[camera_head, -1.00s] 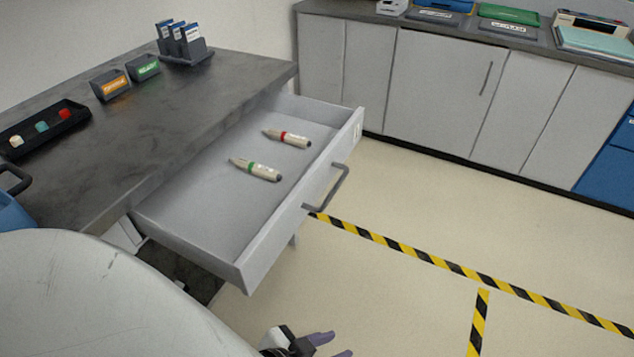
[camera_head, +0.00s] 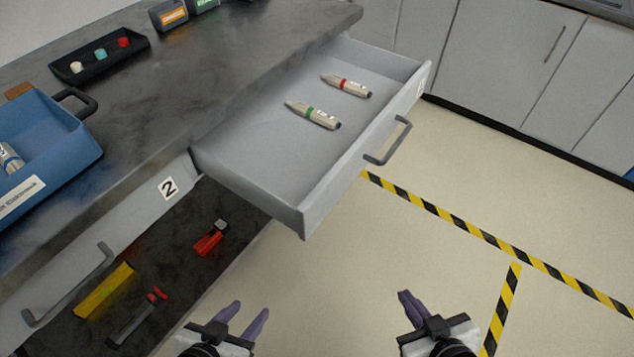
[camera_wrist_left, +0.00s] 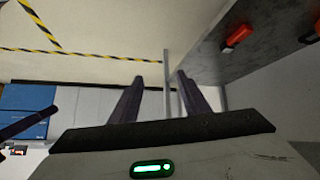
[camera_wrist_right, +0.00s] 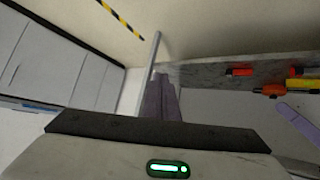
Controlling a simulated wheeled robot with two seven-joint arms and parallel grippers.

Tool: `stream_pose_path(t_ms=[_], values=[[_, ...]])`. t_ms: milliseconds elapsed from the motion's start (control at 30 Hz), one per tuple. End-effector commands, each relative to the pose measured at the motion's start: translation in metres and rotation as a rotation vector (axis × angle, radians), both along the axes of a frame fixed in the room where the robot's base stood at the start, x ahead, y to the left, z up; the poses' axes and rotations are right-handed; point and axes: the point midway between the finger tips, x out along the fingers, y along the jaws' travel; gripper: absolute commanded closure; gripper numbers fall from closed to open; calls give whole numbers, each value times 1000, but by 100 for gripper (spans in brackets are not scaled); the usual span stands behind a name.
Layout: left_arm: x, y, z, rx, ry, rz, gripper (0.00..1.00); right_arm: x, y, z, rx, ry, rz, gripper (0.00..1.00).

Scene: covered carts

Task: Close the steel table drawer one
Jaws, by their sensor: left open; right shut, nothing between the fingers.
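The grey drawer (camera_head: 255,175) is pulled out from the steel table (camera_head: 240,50) and stands open in the head view. Its label is too small to read. Two pale markers lie in it, one with a green band (camera_head: 313,115) and one with a red band (camera_head: 346,86). Its bar handle (camera_head: 392,143) is on the front panel, facing right. My left gripper (camera_head: 247,315) is open and empty, below the drawer in the picture. My right gripper (camera_head: 405,298) is shut and empty, below the handle in the picture and apart from it.
A second drawer front labelled 2 (camera_head: 168,188) is in line with the table's edge. A lower shelf (camera_head: 190,265) holds red and yellow tools. A blue bin (camera_head: 50,150) and a black tray (camera_head: 98,58) are on the table. The floor to the right is clear.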

Motion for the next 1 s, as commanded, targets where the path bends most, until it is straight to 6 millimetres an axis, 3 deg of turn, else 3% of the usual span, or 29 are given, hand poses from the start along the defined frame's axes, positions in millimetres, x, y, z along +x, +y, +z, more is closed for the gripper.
stream_pose_path(t_ms=[67, 100, 167, 233, 300, 367, 500, 567, 600, 767, 1000], values=[[3, -1, -21, -11, -8, 5, 58, 40, -39, 18, -248, -222, 113, 100], [4, -2, -29, -18, -13, 8, 58, 61, -56, 38, -417, -360, 190, 100], [5, -5, -32, -38, -30, 14, 58, 88, -73, 78, -710, -588, 321, 100], [5, -6, -42, -52, -38, 19, 58, 106, -75, 125, -1075, -854, 480, 100], [4, -7, -53, -63, -43, 23, 58, 109, -64, 162, -1436, -1100, 630, 100], [4, -7, -59, -74, -48, 27, 58, 104, -50, 181, -1720, -1286, 744, 100], [4, -8, -68, -92, -58, 34, 58, 82, -24, 190, -2225, -1612, 952, 100], [4, -9, -70, -97, -59, 36, 58, 75, -19, 188, -2362, -1701, 1009, 100], [4, -9, -70, -100, -60, 36, 58, 72, -17, 186, 2395, 1721, -1024, 100], [4, -9, -68, -102, -61, 37, 58, 70, -9, 186, 2301, 1653, -984, 100], [3, -9, -64, -99, -60, 37, 58, 91, 20, 188, 2306, 1657, -983, 100]])
